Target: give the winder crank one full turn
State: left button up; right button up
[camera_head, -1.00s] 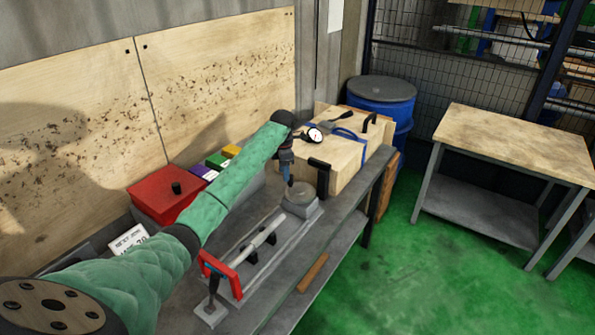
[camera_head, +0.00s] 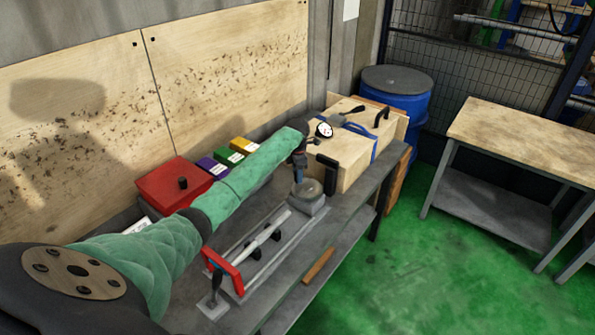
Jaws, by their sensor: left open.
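A winder-like fixture stands on the bench: a round grey drum (camera_head: 309,188) on a grey block at the far end of a long pale base (camera_head: 268,250). A black upright grip (camera_head: 327,174) shows beside the drum; I cannot tell whether it is the crank's handle. My left arm, in a green sleeve, reaches over the bench from the left. My left gripper (camera_head: 298,178) points down, open, just left of the drum; its fingertips are small and whether they touch anything is unclear. My right gripper is out of view.
A red box (camera_head: 175,186) and small coloured boxes (camera_head: 228,158) line the wall. A wooden crate (camera_head: 352,150) with a dial gauge (camera_head: 324,130) on top stands behind the drum. A red handle (camera_head: 223,271) is at the fixture's near end. Green floor (camera_head: 400,270) is clear at right.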

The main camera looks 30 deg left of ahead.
pick_arm(q)
jog(key=shift+s+f, duration=0.1)
jog(key=shift+s, duration=0.1)
jog(key=shift+c, duration=0.4)
jog(key=shift+w, duration=0.1)
grip_shut()
jog(key=shift+w+m, duration=0.1)
jog(key=shift+m, duration=0.2)
